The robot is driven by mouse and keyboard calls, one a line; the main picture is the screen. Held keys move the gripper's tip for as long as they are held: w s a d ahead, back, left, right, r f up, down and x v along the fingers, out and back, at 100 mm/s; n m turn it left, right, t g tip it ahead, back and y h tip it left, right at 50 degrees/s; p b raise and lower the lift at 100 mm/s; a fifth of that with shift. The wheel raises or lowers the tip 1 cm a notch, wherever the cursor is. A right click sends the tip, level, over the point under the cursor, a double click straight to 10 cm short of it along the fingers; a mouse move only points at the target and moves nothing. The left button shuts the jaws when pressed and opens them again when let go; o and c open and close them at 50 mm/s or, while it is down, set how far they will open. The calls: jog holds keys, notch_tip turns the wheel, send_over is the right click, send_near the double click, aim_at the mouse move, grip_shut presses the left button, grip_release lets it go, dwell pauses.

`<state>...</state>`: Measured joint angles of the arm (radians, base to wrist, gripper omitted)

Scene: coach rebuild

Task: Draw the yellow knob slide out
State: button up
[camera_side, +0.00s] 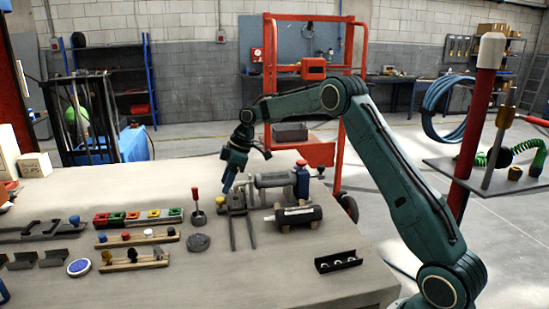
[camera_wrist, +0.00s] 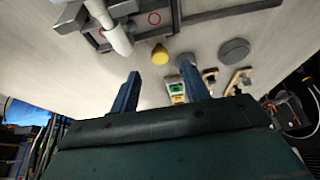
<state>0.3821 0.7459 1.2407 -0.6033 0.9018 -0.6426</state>
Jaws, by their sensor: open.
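The yellow knob (camera_wrist: 160,54) shows in the wrist view just beyond my fingertips, roughly in line with the gap between them. It looks apart from both fingers. In the side view my gripper (camera_side: 228,188) points down over the bench, close to a grey fixture with two rails (camera_side: 242,230).
A red-handled lever (camera_side: 196,200), a grey disc (camera_side: 198,242) and a row of coloured blocks (camera_side: 140,217) lie left.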

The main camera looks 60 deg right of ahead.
aim_at(220, 198)
jog(key=shift+x, duration=2.4)
grip_shut()
